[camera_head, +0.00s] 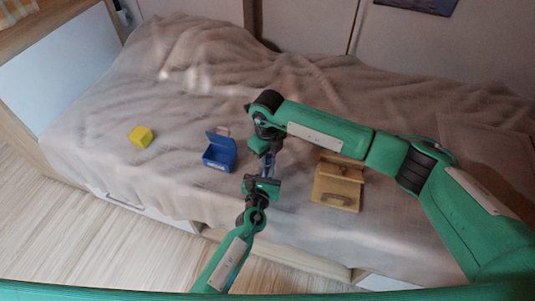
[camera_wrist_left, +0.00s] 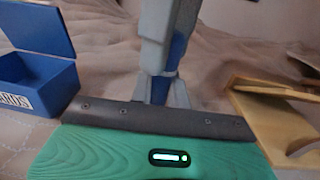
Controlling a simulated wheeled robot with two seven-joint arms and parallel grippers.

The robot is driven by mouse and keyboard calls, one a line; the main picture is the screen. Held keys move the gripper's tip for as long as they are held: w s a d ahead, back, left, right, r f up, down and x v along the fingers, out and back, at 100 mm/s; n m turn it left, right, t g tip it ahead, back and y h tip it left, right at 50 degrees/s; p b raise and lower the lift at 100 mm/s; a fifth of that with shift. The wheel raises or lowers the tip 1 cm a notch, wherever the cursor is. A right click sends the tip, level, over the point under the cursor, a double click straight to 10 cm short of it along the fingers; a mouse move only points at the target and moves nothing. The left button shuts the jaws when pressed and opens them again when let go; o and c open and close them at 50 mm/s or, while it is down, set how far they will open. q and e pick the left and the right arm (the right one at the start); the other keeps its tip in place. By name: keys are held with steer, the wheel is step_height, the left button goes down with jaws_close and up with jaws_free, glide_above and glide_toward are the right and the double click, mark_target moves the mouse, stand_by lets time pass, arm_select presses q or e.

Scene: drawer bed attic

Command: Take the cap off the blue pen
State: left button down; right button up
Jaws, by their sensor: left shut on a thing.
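The blue pen (camera_head: 267,166) is small and mostly hidden between my two grippers, over the bed. In the left wrist view a blue part of it (camera_wrist_left: 178,52) shows between grey gripper fingers. My left gripper (camera_head: 266,174) comes up from below and is shut on the pen. My right gripper (camera_head: 265,152) comes from above, close to the left gripper, at the other end of the pen. Its fingertips are too small and covered to tell whether they are shut. I cannot make out the cap apart from the pen.
An open blue box (camera_head: 219,157) with white lettering stands left of the grippers. A yellow cube (camera_head: 141,137) lies farther left. A wooden holder (camera_head: 338,184) stands to the right. All rest on a rumpled beige bed cover (camera_head: 100,165); its front edge drops to the floor.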

mark_target(268, 155)
jaws_close()
steer(key=shift+r, duration=0.2)
stand_by(0.4)
steer(key=shift+r, duration=0.9)
steer(key=shift+r, duration=0.1)
steer(key=shift+r, duration=1.9)
arm_select(q)
steer(key=c, duration=1.3)
jaws_free()
steer(key=shift+o, duration=0.2)
